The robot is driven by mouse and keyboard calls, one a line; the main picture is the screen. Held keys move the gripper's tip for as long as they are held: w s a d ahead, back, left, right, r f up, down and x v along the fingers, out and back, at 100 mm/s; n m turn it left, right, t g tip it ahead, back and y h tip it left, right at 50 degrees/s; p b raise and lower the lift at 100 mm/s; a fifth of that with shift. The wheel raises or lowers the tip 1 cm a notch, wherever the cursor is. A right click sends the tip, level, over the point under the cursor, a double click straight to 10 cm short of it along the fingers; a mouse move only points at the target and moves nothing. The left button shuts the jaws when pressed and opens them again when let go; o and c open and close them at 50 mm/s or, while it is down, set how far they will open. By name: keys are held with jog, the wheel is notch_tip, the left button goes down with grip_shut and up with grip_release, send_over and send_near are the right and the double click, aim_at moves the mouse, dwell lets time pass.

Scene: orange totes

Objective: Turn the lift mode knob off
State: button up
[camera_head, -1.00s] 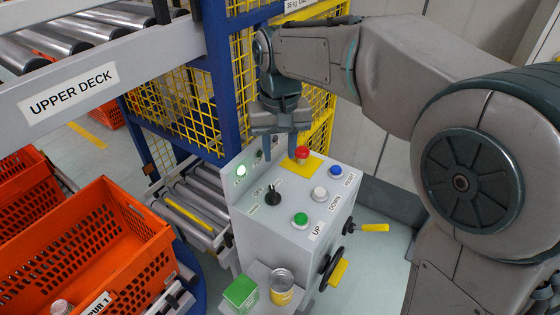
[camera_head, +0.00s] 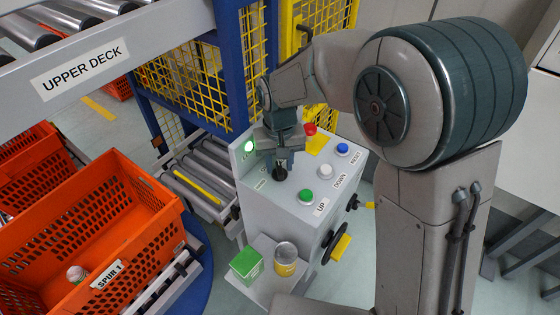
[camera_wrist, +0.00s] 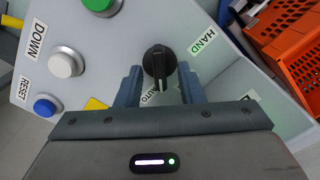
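The lift mode knob is a black rotary knob (camera_wrist: 159,62) on the sloped grey control panel (camera_wrist: 110,60), and it also shows in the head view (camera_head: 280,173). My gripper (camera_wrist: 159,85) is open. Its two fingers point at the panel, one on each side of the knob's lower part, with a visible gap to it on both sides. In the head view my gripper (camera_head: 279,158) is directly over the knob and hides part of it.
A red emergency button (camera_head: 310,129), a blue RESET button (camera_head: 342,148), a white DOWN button (camera_head: 326,171) and a green UP button (camera_head: 305,195) stand on the panel. A green box (camera_head: 246,266) and a can (camera_head: 286,260) sit on a shelf below. An orange tote (camera_head: 90,240) is at left.

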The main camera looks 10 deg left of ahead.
jog(key=shift+f, duration=0.2)
grip_shut()
jog(key=shift+n, duration=0.3)
jog(key=n+b, duration=0.1)
jog(key=n, duration=0.1)
jog(key=shift+n, duration=0.4)
jog(key=n+b, duration=0.1)
jog(key=n, duration=0.4)
jog(key=shift+n, duration=0.3)
